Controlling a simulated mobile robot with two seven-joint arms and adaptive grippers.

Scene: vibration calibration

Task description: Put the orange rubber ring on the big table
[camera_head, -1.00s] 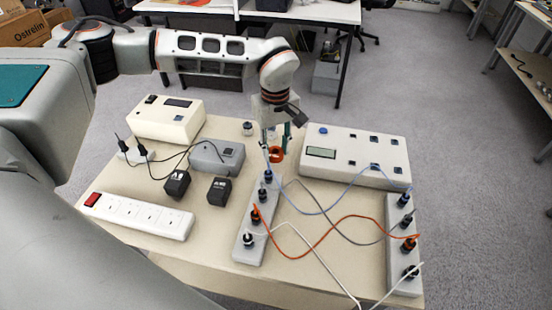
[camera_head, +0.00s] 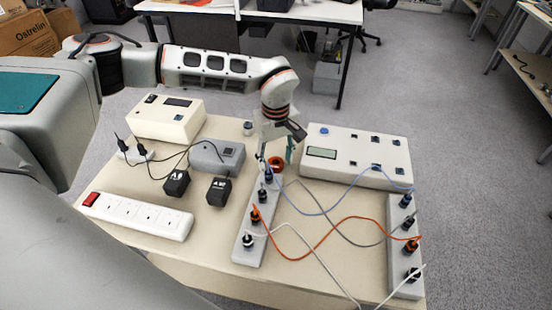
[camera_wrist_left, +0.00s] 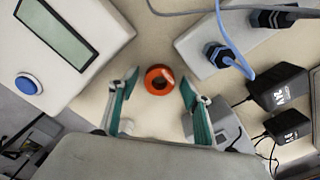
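In the left wrist view the ring (camera_wrist_left: 159,80) sits between the two teal-lined fingertips, with a gap on each side. My left gripper (camera_head: 276,156) points down over the ring and is open; it also shows open in the left wrist view (camera_wrist_left: 158,86). My right gripper is in neither view.
The white box with a screen (camera_head: 355,155) stands right of the gripper. The strip (camera_head: 250,235) with plugs and cables is in front. A grey box (camera_head: 216,157) and black adapters stand to the left. Loose cables cross the table's right half.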

